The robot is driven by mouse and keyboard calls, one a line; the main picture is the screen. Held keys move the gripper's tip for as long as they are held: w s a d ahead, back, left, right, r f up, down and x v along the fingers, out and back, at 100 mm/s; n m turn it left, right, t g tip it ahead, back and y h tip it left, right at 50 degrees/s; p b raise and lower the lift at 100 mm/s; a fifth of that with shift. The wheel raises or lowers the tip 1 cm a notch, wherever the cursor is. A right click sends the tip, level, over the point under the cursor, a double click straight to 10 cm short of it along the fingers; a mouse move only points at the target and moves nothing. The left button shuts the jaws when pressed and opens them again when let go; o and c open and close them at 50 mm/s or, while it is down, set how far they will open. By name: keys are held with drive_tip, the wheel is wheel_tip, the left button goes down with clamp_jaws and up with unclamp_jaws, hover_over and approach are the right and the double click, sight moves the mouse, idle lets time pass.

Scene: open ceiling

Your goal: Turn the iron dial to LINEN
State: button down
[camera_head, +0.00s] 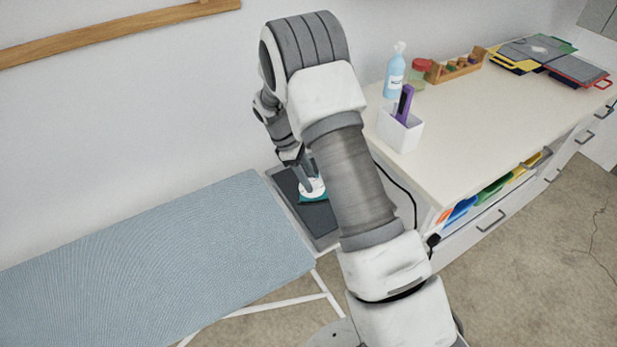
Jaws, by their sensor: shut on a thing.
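The iron (314,192), white with a teal base, sits on the dark iron rest (322,218) at the right end of the ironing board. My arm hides its right side. My gripper (308,186) reaches down onto the top of the iron, its fingers shut on the dial area. The dial itself is hidden by the fingers and too small to make out, so its setting cannot be read.
The blue ironing board (160,265) stretches to the left. At right, a counter (480,120) carries a white holder (400,131) with a purple item, a blue spray bottle (395,72), a wooden rack (456,68) and stacked boards. A dark cord (400,183) hangs beside the counter.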

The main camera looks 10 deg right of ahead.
idle(0.3)
drive_tip(key=shift+c, duration=2.2)
unclamp_jaws()
drive_tip(key=v, duration=1.7)
drive_tip(key=shift+r, duration=0.2)
drive_tip(key=shift+a, duration=0.1)
